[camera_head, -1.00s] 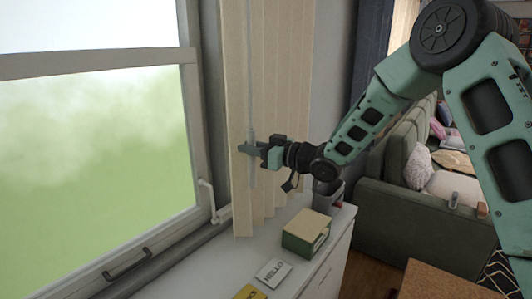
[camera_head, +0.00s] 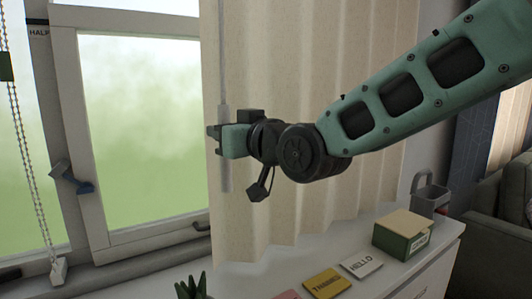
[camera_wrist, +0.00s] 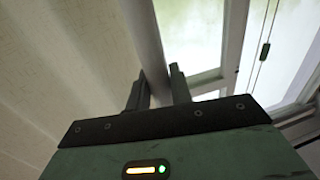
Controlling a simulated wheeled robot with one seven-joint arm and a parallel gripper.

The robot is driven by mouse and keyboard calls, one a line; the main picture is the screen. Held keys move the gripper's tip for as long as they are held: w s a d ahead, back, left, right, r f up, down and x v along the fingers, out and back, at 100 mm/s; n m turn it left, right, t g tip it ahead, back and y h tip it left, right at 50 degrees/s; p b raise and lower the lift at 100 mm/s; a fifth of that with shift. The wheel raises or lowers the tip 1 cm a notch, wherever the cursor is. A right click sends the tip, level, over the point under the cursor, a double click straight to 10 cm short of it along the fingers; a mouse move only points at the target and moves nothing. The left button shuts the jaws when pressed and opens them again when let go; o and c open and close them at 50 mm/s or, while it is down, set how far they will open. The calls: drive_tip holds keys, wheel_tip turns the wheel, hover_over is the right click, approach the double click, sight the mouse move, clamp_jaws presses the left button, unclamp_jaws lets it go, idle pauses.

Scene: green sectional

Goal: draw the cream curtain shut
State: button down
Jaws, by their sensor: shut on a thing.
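The cream curtain (camera_head: 290,55) hangs in pleats over the right part of the window (camera_head: 140,130); glass shows uncovered to its left. A grey rod (camera_head: 225,175) hangs at the curtain's left edge. My gripper (camera_head: 216,138) is shut on this rod, at about mid-height. In the wrist view, the rod (camera_wrist: 150,45) runs down between the two dark fingers of my gripper (camera_wrist: 158,88). The curtain's pleats (camera_wrist: 60,60) fill the left of that view, and window panes show on the right. My gripper and arm hide part of the curtain in the head view.
A white cabinet (camera_head: 440,258) stands below the curtain, bearing a green-and-cream box (camera_head: 402,238), a HELLO card (camera_head: 361,266), a yellow card (camera_head: 326,283) and a grey caddy (camera_head: 428,195). A plant (camera_head: 192,288) is at the bottom. A window handle (camera_head: 72,178) sticks out at left.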

drive_tip(key=s+a+p, duration=0.3)
drive_tip(key=s+a, duration=0.5)
drive_tip(key=a, duration=0.3)
drive_tip(key=s+a+p, duration=0.3)
drive_tip(key=s+a, duration=0.6)
drive_tip(key=a, duration=0.3)
drive_tip(key=shift+s+a+r, duration=0.1)
drive_tip(key=shift+a+r, duration=0.05)
drive_tip(key=c, duration=1.3)
unclamp_jaws()
drive_tip(key=shift+a, duration=0.15)
